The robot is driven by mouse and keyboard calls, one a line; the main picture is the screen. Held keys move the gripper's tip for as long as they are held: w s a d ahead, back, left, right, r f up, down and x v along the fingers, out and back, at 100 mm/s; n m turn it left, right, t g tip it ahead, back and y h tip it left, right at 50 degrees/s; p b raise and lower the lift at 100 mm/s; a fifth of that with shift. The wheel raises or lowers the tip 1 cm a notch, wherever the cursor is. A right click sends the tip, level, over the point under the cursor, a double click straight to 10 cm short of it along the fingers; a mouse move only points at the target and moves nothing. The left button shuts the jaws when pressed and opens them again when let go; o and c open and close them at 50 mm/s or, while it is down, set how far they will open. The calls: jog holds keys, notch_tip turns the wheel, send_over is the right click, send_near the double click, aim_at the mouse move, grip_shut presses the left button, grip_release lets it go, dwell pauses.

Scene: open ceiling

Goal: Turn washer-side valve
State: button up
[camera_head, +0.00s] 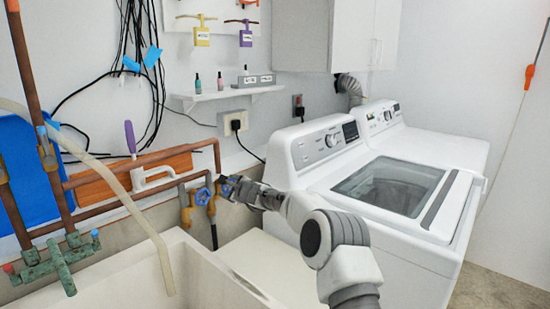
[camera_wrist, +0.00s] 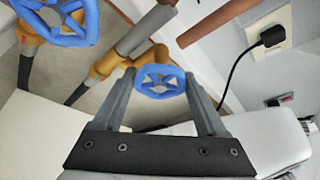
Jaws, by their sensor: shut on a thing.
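Two blue valve wheels sit on brass valves on the copper pipes above the sink. The right wheel, nearer the washer, shows in the wrist view (camera_wrist: 160,95) and at my fingertips in the head view (camera_head: 226,186). My gripper (camera_head: 234,188) reaches in from the right. In the wrist view my gripper (camera_wrist: 158,76) has one finger on each side of the right wheel and is shut on it. The left blue wheel (camera_head: 202,196) is free of my fingers and partly cut off in the wrist view (camera_wrist: 88,22).
The white washer (camera_head: 300,150) with a glass lid stands right of my arm. The white sink (camera_head: 110,275) lies below the pipes. A pale hose (camera_head: 120,190) hangs into it. A wall outlet with a black plug (camera_wrist: 272,36) is right of the valves.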

jog(key=shift+f+n+t+b, duration=0.15)
jog(key=shift+n+t+b, duration=0.65)
jog(key=shift+b, duration=3.8)
jog(key=shift+n, duration=0.3)
jog(key=shift+b, duration=0.6)
jog(key=shift+n+t+b, duration=0.5)
jog(key=shift+n+b, duration=0.7)
jog(key=shift+b, duration=2.15)
jog(key=shift+h+b, duration=0.3)
jog(key=shift+b, duration=0.1)
jog(key=shift+a+f+n, duration=0.15)
jog(key=shift+f+n, duration=0.25)
jog(key=shift+b, duration=0.3)
jog(key=shift+r, duration=0.15)
